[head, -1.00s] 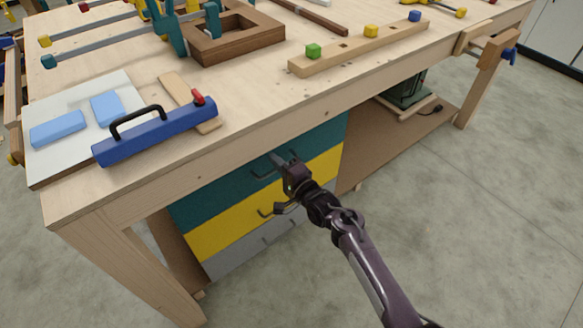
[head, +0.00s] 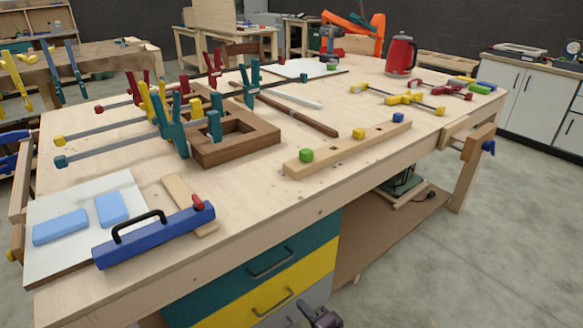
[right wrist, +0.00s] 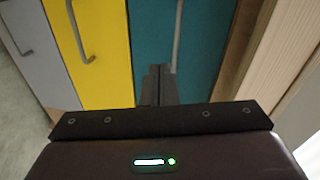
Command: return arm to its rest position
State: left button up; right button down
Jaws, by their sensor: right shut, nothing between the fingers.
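My right gripper (head: 307,306) shows only in part at the bottom edge of the head view, in front of the drawers under the workbench. In the right wrist view its two dark fingers (right wrist: 158,84) are together, with nothing held between them. Beyond them are the teal drawer (right wrist: 186,45), the yellow drawer (right wrist: 103,30) and the grey drawer (right wrist: 38,50), each with a bar handle. The fingertips overlap the teal front in that view; I see no grip on a handle. My left gripper is not in view.
The wooden workbench (head: 250,205) overhangs the drawers. Open floor (head: 460,270) lies to the right.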

jog(key=s+d+f+n+g+h+p, duration=0.2)
jog(key=s+d+f+g+h, duration=0.15)
jog(key=s+f, duration=0.55)
jog(key=s+d+f+n+g+h+p, duration=0.25)
jog(key=s+d+f, duration=0.35)
jog(key=f, duration=0.4)
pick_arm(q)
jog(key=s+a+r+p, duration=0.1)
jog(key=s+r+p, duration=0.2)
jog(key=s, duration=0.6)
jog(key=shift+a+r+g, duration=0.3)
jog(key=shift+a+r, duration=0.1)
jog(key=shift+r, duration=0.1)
pick_arm(e)
jog(key=s+d+f+n+g+h, duration=0.1)
jog(key=s+d+f+n+g, duration=0.1)
jog(key=s, duration=0.7)
jog(key=s+d+f+n+g+h, duration=0.1)
jog(key=s+d+f+n+g, duration=0.1)
jog(key=s, duration=0.8)
jog(key=s+d+f+n+g+h, duration=0.1)
jog(key=s+d+f+n+g, duration=0.1)
jog(key=s+d+f, duration=0.3)
jog(key=s+d+n, duration=0.1)
jog(key=s, duration=0.3)
jog(key=shift+s+f, duration=0.25)
jog(key=shift+s, duration=0.1)
